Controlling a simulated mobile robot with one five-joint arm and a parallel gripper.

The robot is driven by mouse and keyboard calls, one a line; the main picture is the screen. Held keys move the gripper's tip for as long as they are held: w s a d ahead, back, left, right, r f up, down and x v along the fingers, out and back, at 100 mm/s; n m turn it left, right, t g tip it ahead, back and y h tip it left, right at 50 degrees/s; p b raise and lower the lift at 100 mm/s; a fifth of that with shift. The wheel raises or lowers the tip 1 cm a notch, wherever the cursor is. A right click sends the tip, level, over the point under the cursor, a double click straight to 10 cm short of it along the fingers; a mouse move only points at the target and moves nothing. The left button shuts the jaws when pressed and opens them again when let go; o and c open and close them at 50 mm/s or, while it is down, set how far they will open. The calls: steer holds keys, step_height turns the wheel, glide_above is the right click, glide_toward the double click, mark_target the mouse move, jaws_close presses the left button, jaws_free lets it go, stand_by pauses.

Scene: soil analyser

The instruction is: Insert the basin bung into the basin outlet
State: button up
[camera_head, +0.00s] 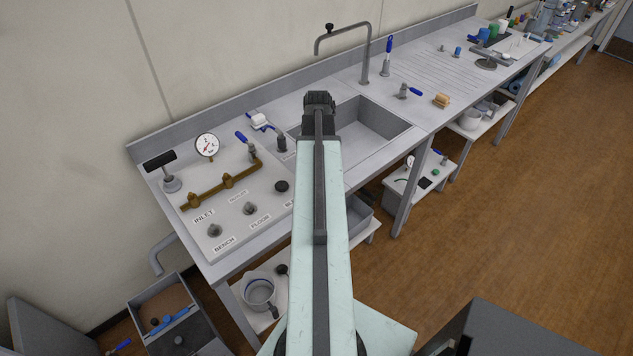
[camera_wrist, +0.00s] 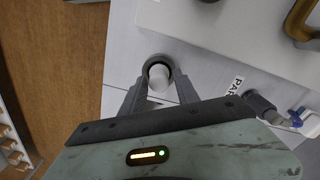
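In the wrist view a pale, round-topped peg (camera_wrist: 159,76) stands in a dark ring on the light bench top; it looks like the basin bung, but I cannot be sure. My gripper (camera_wrist: 158,82) is open, with one finger on each side of the peg and apparent gaps to it. In the head view my arm hides the gripper and the peg. The grey basin (camera_head: 372,128) is sunk in the bench, to the right of my arm's far end. I cannot make out its outlet; my arm covers part of the basin.
A raised panel with brown pipe (camera_head: 228,181) and a pressure gauge (camera_head: 206,146) lies to the left. A swan-neck tap (camera_head: 366,55) stands behind the basin. A label (camera_wrist: 236,86) lies near the peg. Brown floor (camera_head: 500,200) is open at the right.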

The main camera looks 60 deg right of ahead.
steer(key=shift+f, duration=0.15)
jaws_close()
step_height(320, 180, up, 5)
steer(key=p, duration=0.5)
steer(key=shift+s, duration=0.1)
